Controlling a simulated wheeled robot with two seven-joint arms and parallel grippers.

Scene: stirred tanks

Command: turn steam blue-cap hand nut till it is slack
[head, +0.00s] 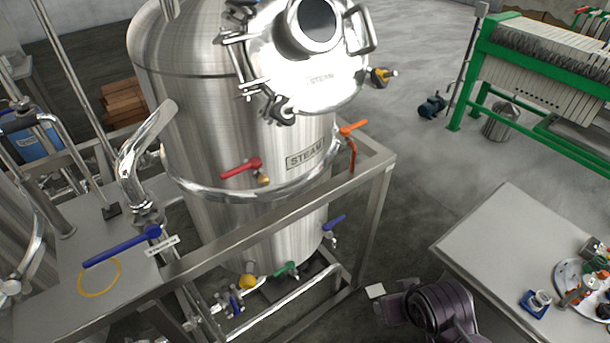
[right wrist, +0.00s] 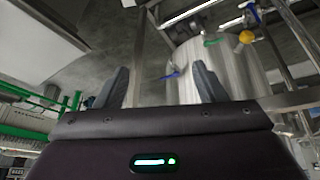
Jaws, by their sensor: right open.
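The steel tank (head: 200,120) marked STEAM stands in the middle of the head view, with its round lid (head: 325,85), also marked STEAM, facing me. Dark hand nuts sit around the lid rim: one at the lower left (head: 280,108), one at the upper left (head: 240,8) partly cut by the frame. A yellow-capped nut (head: 382,76) is at the right. I cannot make out a blue cap clearly. My right gripper (right wrist: 163,85) is open and empty in the right wrist view, fingers apart, well away from and below the lid. My left gripper is not in view.
A steel frame rail (head: 270,220) runs in front of the tank. Red (head: 240,167), orange (head: 352,128) and blue (head: 332,223) valve handles stick out. A table (head: 500,240) with small parts stands at the right. Floor between table and frame is open.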

